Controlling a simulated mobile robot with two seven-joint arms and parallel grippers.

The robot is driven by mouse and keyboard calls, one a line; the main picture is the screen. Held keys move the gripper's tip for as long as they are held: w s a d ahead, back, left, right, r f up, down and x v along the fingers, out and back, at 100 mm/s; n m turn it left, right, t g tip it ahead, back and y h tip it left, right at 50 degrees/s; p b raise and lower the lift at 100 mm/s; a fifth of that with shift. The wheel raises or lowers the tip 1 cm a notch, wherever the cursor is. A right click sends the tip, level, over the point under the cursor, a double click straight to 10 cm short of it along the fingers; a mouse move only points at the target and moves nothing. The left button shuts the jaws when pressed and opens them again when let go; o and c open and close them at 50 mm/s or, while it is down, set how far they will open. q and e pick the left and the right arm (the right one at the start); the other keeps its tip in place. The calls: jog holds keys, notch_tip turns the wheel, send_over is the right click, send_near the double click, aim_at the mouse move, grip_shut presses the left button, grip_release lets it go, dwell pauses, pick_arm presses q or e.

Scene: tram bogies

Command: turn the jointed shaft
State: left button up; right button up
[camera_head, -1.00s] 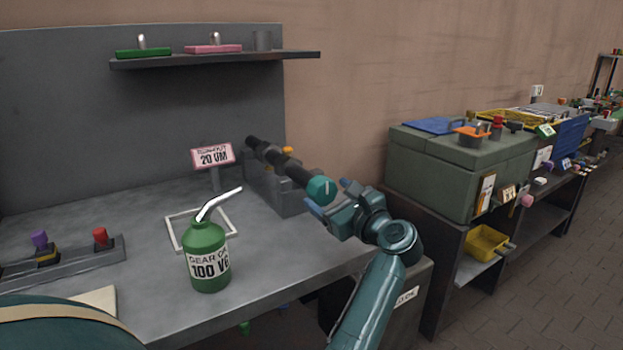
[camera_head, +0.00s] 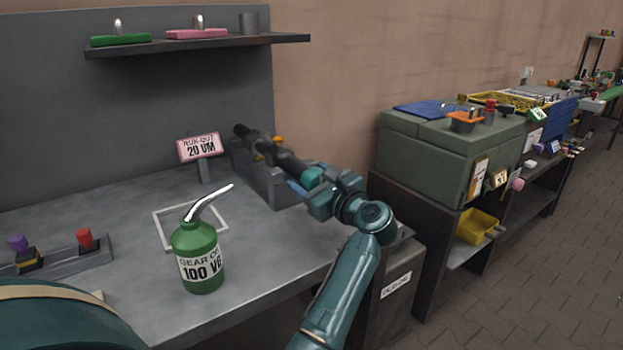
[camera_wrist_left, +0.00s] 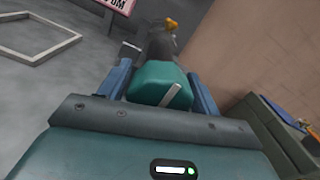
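The jointed shaft (camera_head: 283,158) is a dark, segmented rod in a grey stand (camera_head: 262,182) at the bench's back right. Its near end carries a round teal knob (camera_head: 312,176) with a white line, which fills the middle of the left wrist view (camera_wrist_left: 160,84). My left gripper (camera_head: 308,186) is at this knob. In the left wrist view its two blue fingers (camera_wrist_left: 160,88) stand spread on either side of the knob, and I see no clear grip. The fingertips' contact is hidden. My right gripper is not in view.
A pink sign reading 20 UM (camera_head: 199,147) stands left of the shaft. A green oil can (camera_head: 198,258) and a white square frame (camera_head: 160,232) are on the bench in front. A green cabinet (camera_head: 440,155) stands to the right. A shelf (camera_head: 200,46) hangs above.

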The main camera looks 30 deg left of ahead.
pick_arm(q)
jog(key=c, duration=0.7)
jog(key=shift+m, duration=0.3)
